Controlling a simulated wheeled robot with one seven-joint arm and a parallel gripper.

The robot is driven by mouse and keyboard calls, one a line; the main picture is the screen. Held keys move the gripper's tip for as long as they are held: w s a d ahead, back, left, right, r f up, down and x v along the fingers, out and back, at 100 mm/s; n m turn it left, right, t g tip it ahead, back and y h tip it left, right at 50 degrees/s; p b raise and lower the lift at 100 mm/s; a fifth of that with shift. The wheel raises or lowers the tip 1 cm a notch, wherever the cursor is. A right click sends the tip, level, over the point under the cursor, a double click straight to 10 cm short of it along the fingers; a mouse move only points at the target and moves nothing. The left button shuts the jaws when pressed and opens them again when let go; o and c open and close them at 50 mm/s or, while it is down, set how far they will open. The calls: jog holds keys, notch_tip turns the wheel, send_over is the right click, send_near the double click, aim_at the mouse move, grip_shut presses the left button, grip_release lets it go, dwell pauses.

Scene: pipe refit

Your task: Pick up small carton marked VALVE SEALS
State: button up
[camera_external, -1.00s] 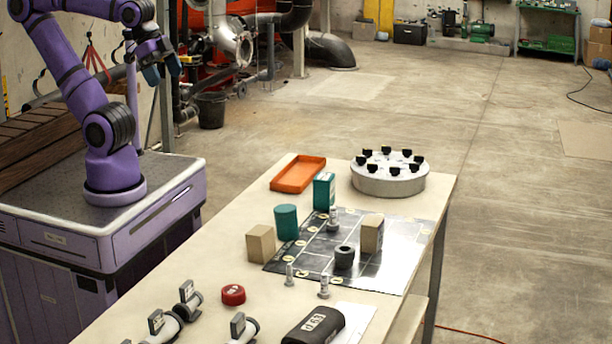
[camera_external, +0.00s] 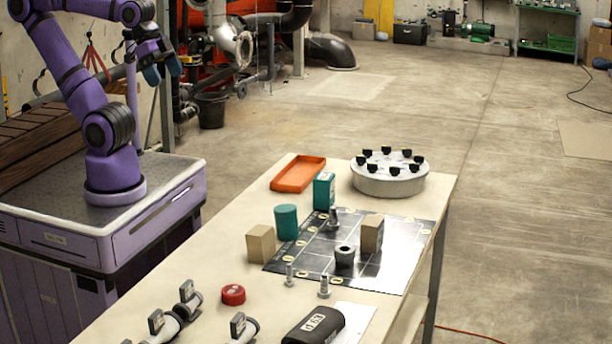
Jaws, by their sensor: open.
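Two small tan cartons stand on the table; one carton (camera_external: 261,244) is at the left edge of the dark gridded mat, and the other carton (camera_external: 371,233) is on the mat's right part. A teal box (camera_external: 324,190) stands upright behind the mat. No lettering is readable on any of them, so I cannot tell which is marked VALVE SEALS. My gripper (camera_external: 164,75) is open and empty, raised high above my base at the upper left, well apart from the table's objects.
The mat (camera_external: 404,262) also bears a dark ring (camera_external: 345,256) and metal fittings. Around it are a teal cylinder (camera_external: 286,222), an orange tray (camera_external: 298,174), a round holder (camera_external: 389,184), a red cap (camera_external: 233,295), a black pouch (camera_external: 314,327) and valve parts.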

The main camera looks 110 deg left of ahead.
jog(key=m+g, duration=0.1)
jog(key=g, duration=0.4)
send_over(260, 230)
jog(key=f, duration=3.3)
jog(key=shift+w+f, duration=0.2)
jog(key=shift+f, duration=0.05)
jog(key=shift+s+f, duration=0.1)
jog(key=shift+f, duration=5.55)
jog(key=c, duration=1)
jog(key=shift+r, duration=0.1)
jog(key=shift+c, duration=0.2)
